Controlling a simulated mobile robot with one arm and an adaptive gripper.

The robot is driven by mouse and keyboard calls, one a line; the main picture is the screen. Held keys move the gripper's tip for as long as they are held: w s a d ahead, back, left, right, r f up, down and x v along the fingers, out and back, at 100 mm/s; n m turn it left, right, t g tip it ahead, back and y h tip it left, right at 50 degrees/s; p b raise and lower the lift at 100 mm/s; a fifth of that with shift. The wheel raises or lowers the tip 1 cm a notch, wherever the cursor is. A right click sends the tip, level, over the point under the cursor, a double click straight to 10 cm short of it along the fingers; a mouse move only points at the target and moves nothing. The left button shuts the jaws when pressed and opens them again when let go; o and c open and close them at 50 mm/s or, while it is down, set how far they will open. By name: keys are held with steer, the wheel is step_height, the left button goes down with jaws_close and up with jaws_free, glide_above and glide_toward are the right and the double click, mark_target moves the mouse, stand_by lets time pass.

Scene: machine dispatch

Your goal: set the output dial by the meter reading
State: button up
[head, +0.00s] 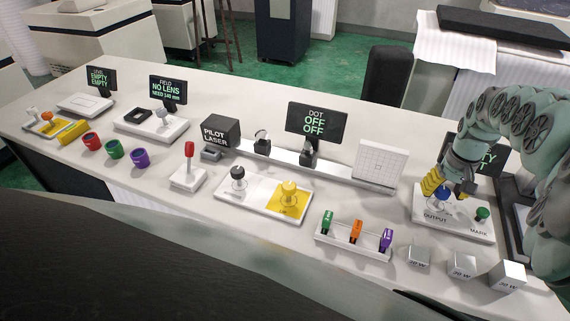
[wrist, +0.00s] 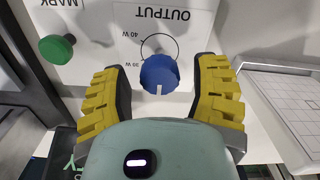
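The blue output dial (wrist: 160,73) stands on a white panel marked OUTPUT (wrist: 105,18); a white line on the knob points toward the bottom of the wrist view. Labels 30 W and 40 W show beside its ring. In the head view the dial (head: 442,194) is partly covered by my gripper (head: 449,191). My gripper (wrist: 162,95) is open, its yellow fingers on either side of the dial with visible gaps. A green MARK knob (wrist: 57,49) is beside it. A dark display (head: 488,158) behind my arm shows green letters ending in TY; the rest is hidden.
A rack (head: 345,245) holds green, orange and purple pieces. A gridded white plate (head: 381,162) stands left of my gripper. The DOT display (head: 316,122) reads OFF, OFF.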

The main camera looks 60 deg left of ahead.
mark_target(444, 190)
steer(key=shift+o, duration=0.3)
steer(key=shift+w+r, duration=0.15)
steer(key=shift+r, duration=0.45)
step_height(444, 190, up, 11)
stand_by(0.6)
